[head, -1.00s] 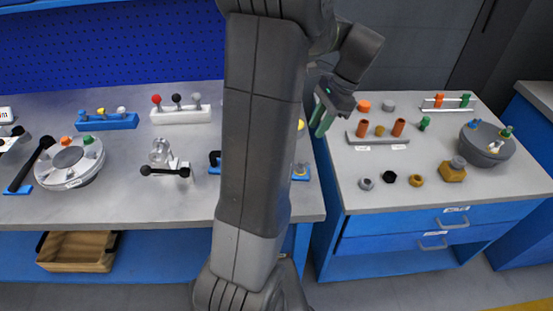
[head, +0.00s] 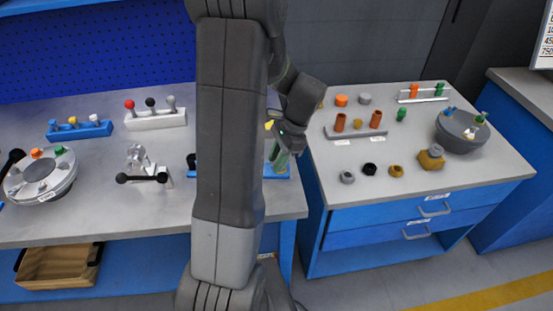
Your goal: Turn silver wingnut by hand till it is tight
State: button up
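A silver-grey knobbed piece (head: 95,118) stands on a blue rack (head: 82,131). I cannot tell which small silver piece is the wingnut.
A white rack (head: 157,121) with red, black and grey knobs and a black-handled clamp (head: 142,178) stand on the left bench. The right bench (head: 480,174) holds a grey bowl (head: 462,137), orange cylinders (head: 340,122) and several nuts. A gap separates the benches.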

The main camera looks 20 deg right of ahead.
jog(key=shift+a+f, duration=0.1)
jog(key=shift+f, duration=0.15)
grip_shut()
jog(key=shift+r+m+p, duration=0.1)
jog(key=shift+m+p, duration=0.2)
jog(key=shift+m, duration=0.2)
jog(key=shift+w+m+t, duration=0.15)
jog(key=shift+m+t, duration=0.45)
jog(key=shift+m, duration=0.4)
grip_release()
